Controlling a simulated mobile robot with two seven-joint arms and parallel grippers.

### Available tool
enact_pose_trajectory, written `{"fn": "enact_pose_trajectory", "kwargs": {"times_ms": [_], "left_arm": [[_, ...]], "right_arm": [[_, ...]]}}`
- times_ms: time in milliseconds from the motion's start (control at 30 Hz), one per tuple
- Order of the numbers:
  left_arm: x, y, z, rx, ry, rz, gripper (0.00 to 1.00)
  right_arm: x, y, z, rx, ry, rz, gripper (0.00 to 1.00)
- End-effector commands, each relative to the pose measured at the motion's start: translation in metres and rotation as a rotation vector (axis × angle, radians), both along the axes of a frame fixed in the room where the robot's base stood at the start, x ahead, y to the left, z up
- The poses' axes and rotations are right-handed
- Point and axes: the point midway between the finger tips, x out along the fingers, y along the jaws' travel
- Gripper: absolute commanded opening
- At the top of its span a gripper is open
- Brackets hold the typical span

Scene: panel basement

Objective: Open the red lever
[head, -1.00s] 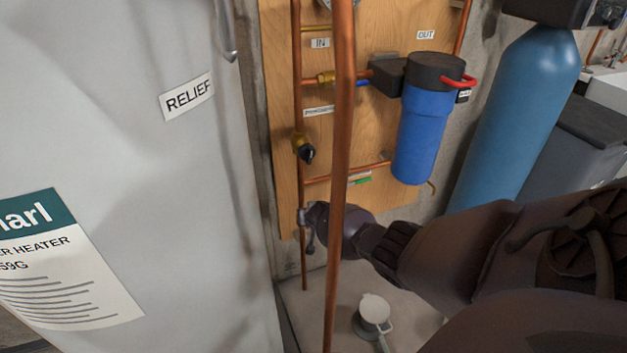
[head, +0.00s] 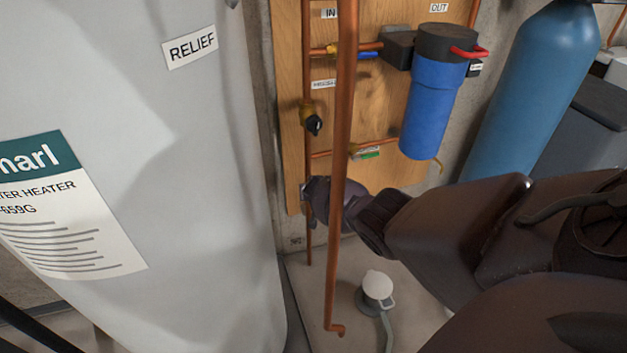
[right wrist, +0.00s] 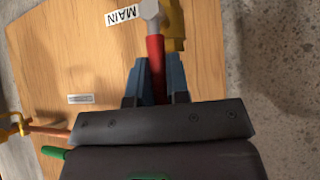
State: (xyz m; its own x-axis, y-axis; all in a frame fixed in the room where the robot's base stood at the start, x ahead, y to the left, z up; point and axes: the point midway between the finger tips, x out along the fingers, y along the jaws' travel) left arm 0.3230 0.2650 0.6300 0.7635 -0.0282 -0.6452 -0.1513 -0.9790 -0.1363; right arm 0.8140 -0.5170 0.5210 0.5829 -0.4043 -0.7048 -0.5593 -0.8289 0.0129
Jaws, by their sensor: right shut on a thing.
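The red lever (right wrist: 154,46) shows in the right wrist view, on a brass valve (right wrist: 174,25) beside a label reading MAIN (right wrist: 121,16). My right gripper (right wrist: 157,72) is shut on the red lever, with a blue finger on each side of it. In the head view my right gripper (head: 312,200) is at the lower left corner of the wooden panel (head: 375,105), partly behind a copper pipe. The lever cannot be made out there. My left gripper is not in view.
A vertical copper pipe (head: 340,220) stands in front of my right gripper. A white water heater (head: 200,150) fills the left. A blue filter (head: 432,105) with a red handle (head: 469,53) hangs on the panel. A blue tank (head: 530,85) stands right.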

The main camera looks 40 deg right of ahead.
Motion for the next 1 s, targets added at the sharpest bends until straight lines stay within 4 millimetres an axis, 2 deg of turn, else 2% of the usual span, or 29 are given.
{"fn": "enact_pose_trajectory", "kwargs": {"times_ms": [33,67,200,567,767,1000], "left_arm": [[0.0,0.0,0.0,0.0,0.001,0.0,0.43],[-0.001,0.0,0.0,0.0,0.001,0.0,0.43],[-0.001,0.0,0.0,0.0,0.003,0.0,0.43],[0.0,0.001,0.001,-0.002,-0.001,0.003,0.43],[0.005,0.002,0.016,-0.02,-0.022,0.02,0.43],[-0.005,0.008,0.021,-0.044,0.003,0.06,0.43]], "right_arm": [[0.0,0.0,0.0,-0.005,0.004,0.005,0.0],[0.0,0.0,0.0,-0.005,0.004,0.005,0.19],[0.0,0.0,0.0,-0.003,0.002,0.004,0.41],[-0.001,0.001,0.004,-0.002,-0.001,0.002,0.41],[-0.009,0.009,0.026,0.0,-0.011,0.003,0.41],[-0.028,0.023,0.054,0.0,-0.015,0.002,0.41]]}}
